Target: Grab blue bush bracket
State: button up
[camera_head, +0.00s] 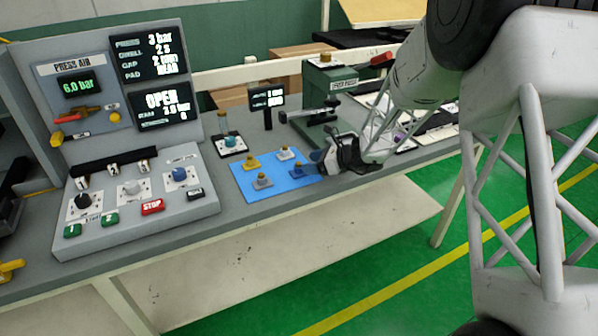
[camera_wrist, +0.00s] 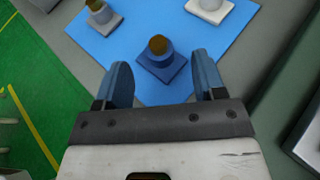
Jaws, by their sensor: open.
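The blue bush bracket (camera_head: 297,170) stands upright on the blue mat (camera_head: 256,194), near the mat's right corner. It has a square blue base, a round blue body and a brass-coloured top. My gripper (camera_head: 322,160) is just to its right in the head view, low over the bench. In the wrist view the same bracket (camera_wrist: 161,60) sits ahead of and between the two blue fingers of my gripper (camera_wrist: 164,80). The fingers are apart and hold nothing. I cannot tell the height of the fingertips over the mat.
On the mat stand a grey bracket (camera_head: 262,181), a yellow one (camera_head: 251,162) and a white one (camera_head: 284,154). A green press (camera_head: 329,95) and a small display (camera_head: 267,98) stand behind. The control panel (camera_head: 130,205) is at left. The bench front edge is close.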

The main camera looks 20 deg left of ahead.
aim_at(298, 163)
dwell(0.3)
jog(key=shift+x, duration=2.65)
jog(key=shift+r, duration=0.2)
jog(key=c, duration=1)
jog(key=shift+c, duration=0.2)
jog(key=shift+r, duration=0.1)
jog(key=shift+r, duration=0.45)
jog(key=r, duration=0.2)
jog(key=shift+s+d+r, duration=0.1)
jog(key=shift+s+r, duration=0.1)
jog(key=shift+r, duration=0.1)
jog(key=s+d+r, duration=0.1)
jog(key=s+d, duration=0.7)
jog(key=s, duration=0.5)
jog(key=shift+s, duration=0.2)
